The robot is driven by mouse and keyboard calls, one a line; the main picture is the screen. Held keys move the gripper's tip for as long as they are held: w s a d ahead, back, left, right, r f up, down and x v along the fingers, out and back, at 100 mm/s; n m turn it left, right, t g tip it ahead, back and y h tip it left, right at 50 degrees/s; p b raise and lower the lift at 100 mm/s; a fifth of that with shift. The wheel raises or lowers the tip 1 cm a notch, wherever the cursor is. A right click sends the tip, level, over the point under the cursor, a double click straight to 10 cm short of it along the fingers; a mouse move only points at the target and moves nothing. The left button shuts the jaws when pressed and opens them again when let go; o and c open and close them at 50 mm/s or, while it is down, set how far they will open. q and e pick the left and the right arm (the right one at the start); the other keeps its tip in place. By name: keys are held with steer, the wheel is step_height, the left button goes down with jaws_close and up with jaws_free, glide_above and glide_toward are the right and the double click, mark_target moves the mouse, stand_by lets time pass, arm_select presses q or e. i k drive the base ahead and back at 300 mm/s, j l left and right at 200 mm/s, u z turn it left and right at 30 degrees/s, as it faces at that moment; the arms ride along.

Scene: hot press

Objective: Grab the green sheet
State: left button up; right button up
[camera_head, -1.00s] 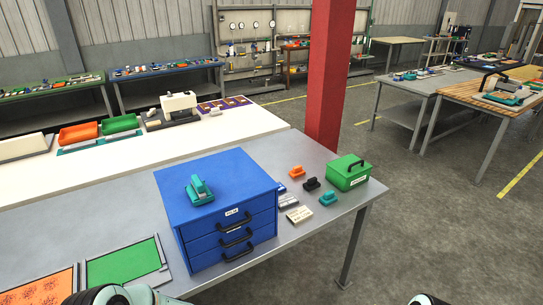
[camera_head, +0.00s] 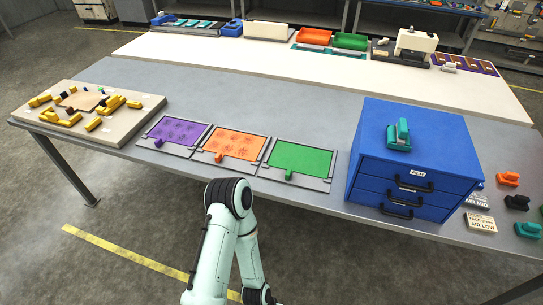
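The green sheet (camera_head: 302,158) lies flat in a grey frame (camera_head: 326,184) on the grey table, left of the blue drawer cabinet. A small green tab (camera_head: 289,174) sits at its front edge. The whole sheet shows. One of my arms rises from the bottom, with its bend just in front of the orange sheet's frame. Neither gripper shows in the head view.
An orange sheet (camera_head: 236,146) and a purple sheet (camera_head: 177,131) lie in frames to the left. The blue cabinet (camera_head: 414,150) stands to the right, with a teal tool (camera_head: 399,135) on top. A board with yellow clamps (camera_head: 83,108) is at far left. Bare table lies behind the sheets.

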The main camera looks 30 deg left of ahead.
mark_target(290, 157)
steer(key=u, duration=0.85)
steer(key=i+j+z, duration=0.1)
steer(key=j, duration=0.25)
steer(key=i+j+z, duration=0.1)
steer(key=j, duration=0.25)
steer(key=i+j+z, duration=0.1)
steer(key=j, duration=0.25)
